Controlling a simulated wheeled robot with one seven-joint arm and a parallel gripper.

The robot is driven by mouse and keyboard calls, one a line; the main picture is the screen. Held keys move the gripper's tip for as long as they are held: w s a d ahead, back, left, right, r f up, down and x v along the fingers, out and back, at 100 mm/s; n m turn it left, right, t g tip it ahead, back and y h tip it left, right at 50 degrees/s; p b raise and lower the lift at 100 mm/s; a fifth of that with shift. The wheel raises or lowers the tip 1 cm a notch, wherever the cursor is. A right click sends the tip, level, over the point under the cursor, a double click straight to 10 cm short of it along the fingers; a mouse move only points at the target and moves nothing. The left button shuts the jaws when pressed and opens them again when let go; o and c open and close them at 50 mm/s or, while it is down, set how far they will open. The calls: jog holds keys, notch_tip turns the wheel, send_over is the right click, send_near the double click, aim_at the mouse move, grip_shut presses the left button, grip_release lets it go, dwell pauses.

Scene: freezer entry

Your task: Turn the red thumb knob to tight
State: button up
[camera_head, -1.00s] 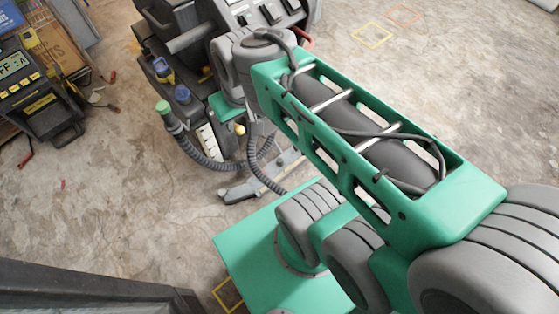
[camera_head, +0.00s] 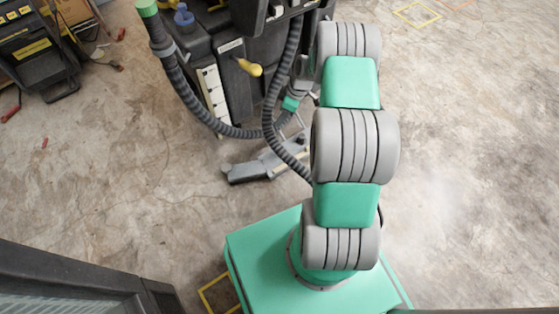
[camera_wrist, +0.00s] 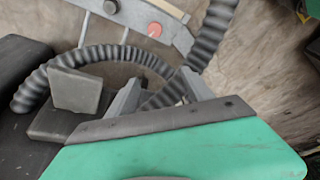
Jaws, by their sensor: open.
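The red thumb knob (camera_wrist: 155,29) shows in the wrist view as a small round pinkish-red cap. It sits on a light grey bar (camera_wrist: 135,14) low over the floor. My gripper (camera_wrist: 160,92) is open, its two grey fingers apart, with the knob beyond and above them in the picture. The fingers do not touch the knob. A ribbed dark hose (camera_wrist: 110,56) passes close to the fingers. In the head view the grey floor bar (camera_head: 262,168) lies behind the machine. I cannot make out the knob there, and my arm and the hoses hide much of my gripper.
The dark cleaning machine (camera_head: 235,60) stands at the top, with a yellow-handled part (camera_head: 249,68) and a hose (camera_head: 185,100) at its rear. Another dark device (camera_head: 35,50) is at the upper left. The concrete floor at right is clear.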

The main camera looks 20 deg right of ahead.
jog(key=n+b, duration=0.1)
jog(key=b, duration=0.3)
send_near(279, 148)
jog(key=f, duration=0.1)
jog(key=shift+n+y, duration=0.3)
jog(key=shift+y, duration=0.2)
jog(key=b+x, duration=0.3)
jog(key=x, duration=0.4)
jog(key=shift+f, duration=0.4)
jog(key=shift+w, duration=0.1)
jog(key=shift+c, duration=0.3)
grip_shut()
